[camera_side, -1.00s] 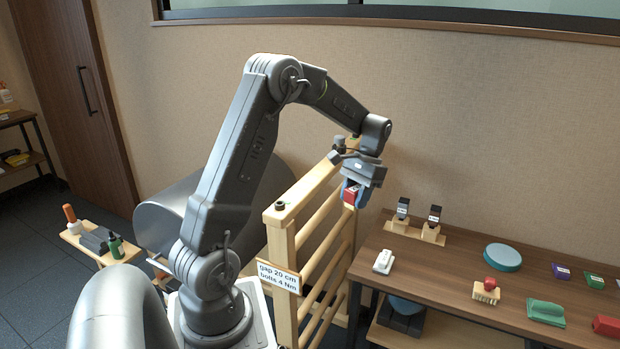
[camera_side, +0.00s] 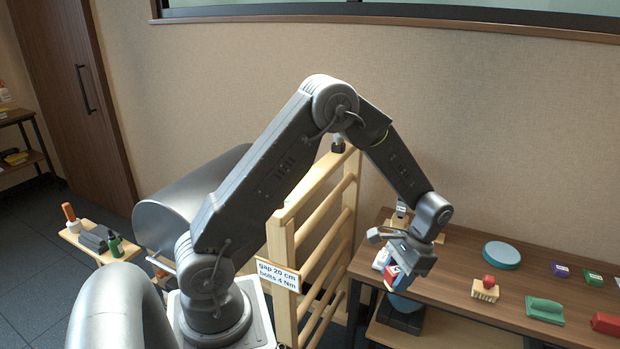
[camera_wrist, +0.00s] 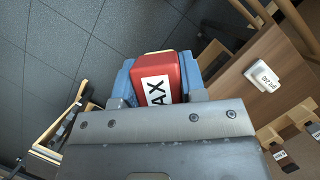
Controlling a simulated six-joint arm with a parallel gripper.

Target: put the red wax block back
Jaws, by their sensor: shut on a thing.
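The red wax block (camera_wrist: 165,70) is between the blue-padded jaws of my gripper (camera_wrist: 160,85) in the wrist view. Its white label shows the letters "AX". In the side view my gripper (camera_side: 396,284) is tilted downward at the table's front-left edge, shut on the red block (camera_side: 391,271). The jaws and wrist cover part of the block. In the wrist view, dark floor lies beyond the block, and the wooden table (camera_wrist: 237,92) is to the right.
A white labelled block (camera_side: 380,258) is close behind my gripper on the table. A wooden ladder rack (camera_side: 283,285) stands to the left.

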